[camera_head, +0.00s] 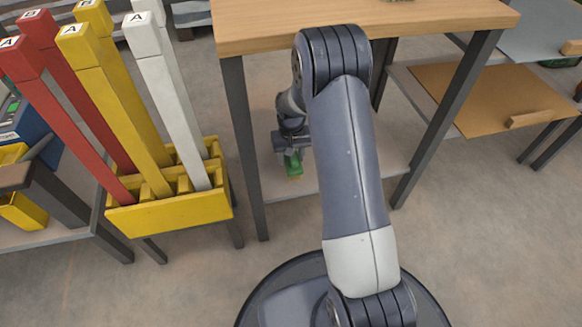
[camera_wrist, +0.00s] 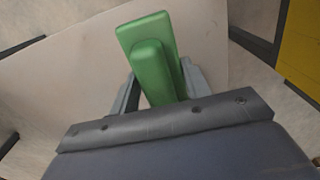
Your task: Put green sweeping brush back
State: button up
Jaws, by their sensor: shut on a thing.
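The green sweeping brush (camera_wrist: 152,62) is between the two fingers of my gripper (camera_wrist: 158,92) in the wrist view. The gripper is shut on its green grip, and the wider green part extends beyond the fingertips. In the head view the green brush (camera_head: 293,163) hangs below my gripper (camera_head: 291,152), with a small tan part at its lower end. It is by the lower shelf (camera_head: 325,165) of the wooden-topped table. I cannot tell whether the brush touches that shelf. My arm hides part of the table and shelf.
The wooden tabletop (camera_head: 420,22) lies above the gripper, with dark legs (camera_head: 244,150) on either side. A yellow rack (camera_head: 175,218) with red, yellow and white upright bars stands to the left. Another table with a brown board (camera_head: 490,95) is at right. The floor in front is clear.

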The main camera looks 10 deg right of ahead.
notch_tip(320, 180, down, 4)
jog(key=shift+f+b, duration=0.25)
jog(key=shift+b, duration=0.7)
jog(key=shift+r, duration=0.1)
jog(key=o, duration=1.2)
notch_tip(320, 180, up, 8)
jog(key=p, duration=0.4)
jog(key=shift+f, duration=0.2)
